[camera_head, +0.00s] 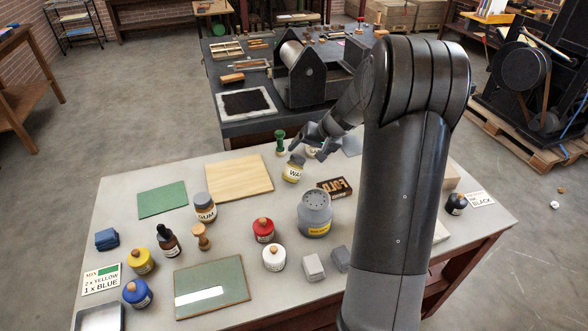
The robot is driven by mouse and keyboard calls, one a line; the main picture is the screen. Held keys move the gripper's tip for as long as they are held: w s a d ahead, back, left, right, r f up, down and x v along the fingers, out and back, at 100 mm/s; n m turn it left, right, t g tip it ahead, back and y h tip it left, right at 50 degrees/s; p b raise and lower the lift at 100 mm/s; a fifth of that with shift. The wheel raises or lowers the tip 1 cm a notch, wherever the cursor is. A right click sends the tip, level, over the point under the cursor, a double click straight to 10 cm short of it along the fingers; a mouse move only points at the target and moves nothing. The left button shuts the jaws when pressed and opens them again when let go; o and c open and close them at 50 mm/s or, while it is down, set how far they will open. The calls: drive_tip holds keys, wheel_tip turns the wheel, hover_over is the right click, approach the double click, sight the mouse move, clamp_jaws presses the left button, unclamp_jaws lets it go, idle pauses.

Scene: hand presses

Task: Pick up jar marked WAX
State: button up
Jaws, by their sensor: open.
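The jar marked WAX (292,170) is a small yellow jar with a grey lid. It stands upright near the back of the light table, right of a wooden board. My gripper (308,148) is open and close above the jar, at its upper right. Its fingers point left towards the jar's lid. I cannot tell whether a finger touches the jar. My dark arm hides part of the table to the right.
A green-handled tool (280,142) stands just behind the jar. A block marked FOLD (335,187) and a grey shaker can (314,214) are in front and to its right. The wooden board (239,176) lies left. A jar marked GUM (205,207) stands farther left.

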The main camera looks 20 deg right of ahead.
sight(298, 164)
drive_tip(key=x, duration=0.6)
drive_tip(key=shift+s+d+f, duration=0.1)
drive_tip(key=shift+s+f, duration=0.05)
drive_tip(key=shift+f, duration=0.15)
drive_tip(key=shift+d+x, duration=0.1)
drive_tip(key=shift+x, duration=1.25)
drive_tip(key=shift+d+x, duration=0.15)
drive_tip(key=shift+x, duration=1.2)
drive_tip(key=shift+s+f, duration=0.15)
drive_tip(key=shift+s, duration=0.05)
drive_tip(key=c, duration=1.2)
